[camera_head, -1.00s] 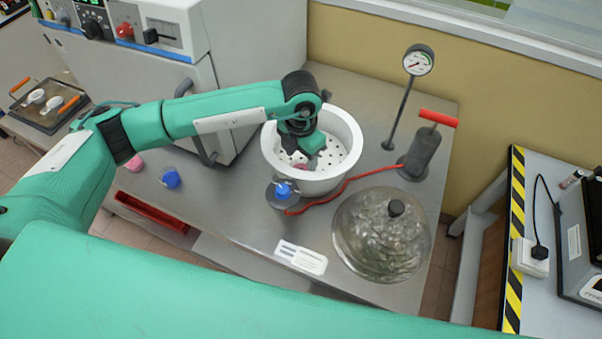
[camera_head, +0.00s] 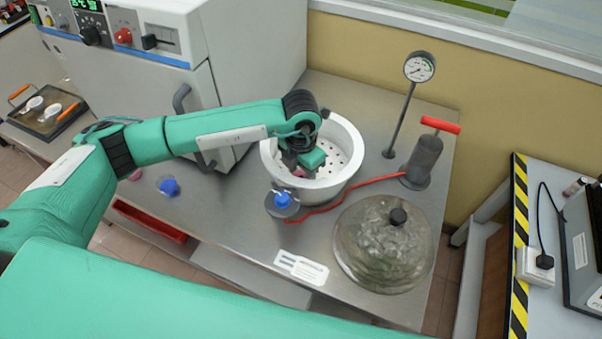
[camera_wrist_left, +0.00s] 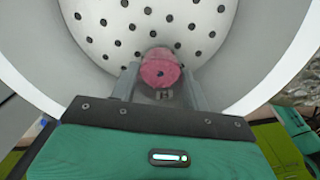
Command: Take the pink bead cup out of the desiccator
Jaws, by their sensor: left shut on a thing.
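The desiccator (camera_head: 347,135) is a white open bowl with a perforated plate inside, on the metal bench. It also fills the left wrist view (camera_wrist_left: 235,45). My left gripper (camera_head: 300,170) reaches down into the bowl near its front left wall. In the left wrist view my left gripper (camera_wrist_left: 163,88) is shut on the pink bead cup (camera_wrist_left: 160,68), which sits between the fingertips over the perforated plate. In the head view the cup is mostly hidden by the gripper and the rim. I cannot tell whether it touches the plate. My right gripper is not in view.
The glass lid (camera_head: 385,250) lies on the bench at front right. A blue valve (camera_head: 283,199) joins a red hose (camera_head: 335,203) to a pump (camera_head: 423,160). A gauge (camera_head: 419,67) stands behind. A blue object (camera_head: 168,187) lies left. An oven (camera_head: 185,60) stands at back left.

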